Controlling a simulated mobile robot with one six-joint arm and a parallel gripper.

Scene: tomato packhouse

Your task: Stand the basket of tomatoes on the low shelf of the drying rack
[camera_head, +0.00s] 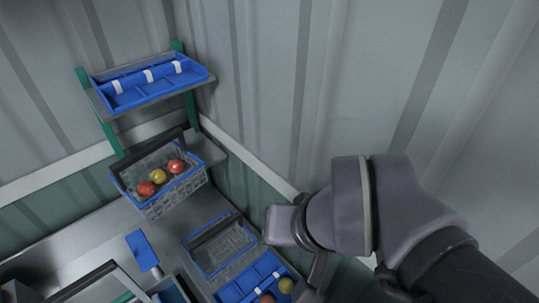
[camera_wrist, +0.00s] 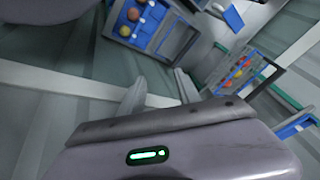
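The basket of tomatoes (camera_head: 160,204) is a grey mesh basket with a blue rim and a dark handle. It holds two red tomatoes and a yellow one. In the head view it appears to stand on the low shelf (camera_head: 208,150) of the green-posted drying rack (camera_head: 189,112), covering most of that shelf; its underside contact is hidden. It also shows in the wrist view (camera_wrist: 228,84), beyond my gripper. My gripper (camera_wrist: 160,90) has its fingers apart with nothing between them. It is to the right of the rack, clear of the basket.
A blue divided tray (camera_head: 135,92) lies on the rack's upper shelf. An empty blue-rimmed basket (camera_head: 222,268) stands on the grey bench (camera_head: 75,240), beside a blue tray (camera_head: 237,290) with tomatoes. A small blue panel (camera_head: 142,249) stands nearby. Corrugated walls close off the back and right.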

